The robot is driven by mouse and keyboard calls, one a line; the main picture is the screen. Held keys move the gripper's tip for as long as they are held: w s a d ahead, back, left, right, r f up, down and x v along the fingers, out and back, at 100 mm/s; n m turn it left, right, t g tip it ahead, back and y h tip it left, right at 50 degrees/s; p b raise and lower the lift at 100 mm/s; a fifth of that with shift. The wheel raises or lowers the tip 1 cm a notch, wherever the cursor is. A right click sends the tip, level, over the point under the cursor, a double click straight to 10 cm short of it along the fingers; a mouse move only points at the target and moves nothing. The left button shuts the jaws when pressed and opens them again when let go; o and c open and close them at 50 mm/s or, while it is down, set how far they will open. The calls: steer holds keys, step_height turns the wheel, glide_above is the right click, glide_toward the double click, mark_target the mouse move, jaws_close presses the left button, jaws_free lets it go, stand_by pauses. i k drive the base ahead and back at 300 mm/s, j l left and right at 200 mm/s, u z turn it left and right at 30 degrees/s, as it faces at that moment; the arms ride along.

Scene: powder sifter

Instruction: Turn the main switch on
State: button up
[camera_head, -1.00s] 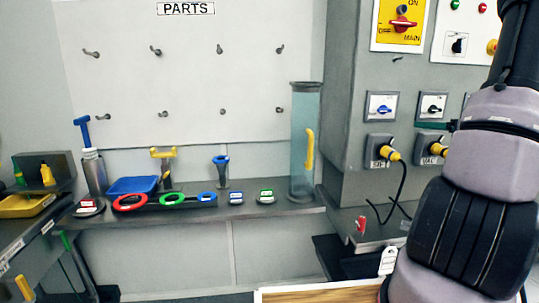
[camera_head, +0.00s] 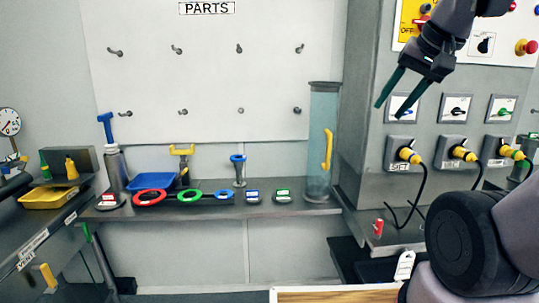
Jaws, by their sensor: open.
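The main switch is a red rotary handle (camera_head: 420,21) on a yellow plate (camera_head: 408,12) at the top of the grey cabinet. My arm and the frame's top edge hide most of it, and "OFF" shows at the plate's lower left. The handle's present angle cannot be told. My gripper (camera_head: 391,104) is in front of the cabinet, below and left of the main switch. Its two dark green fingers are apart, point down and left, and hold nothing.
More small switches (camera_head: 456,108) and sockets with yellow plugs (camera_head: 463,153) and hanging black cables are on the cabinet. A red emergency button (camera_head: 526,47) is at upper right. A clear cylinder (camera_head: 322,150) stands left of the cabinet on the shelf with coloured rings (camera_head: 149,198).

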mark_target(420, 22)
steer(key=z, duration=0.65)
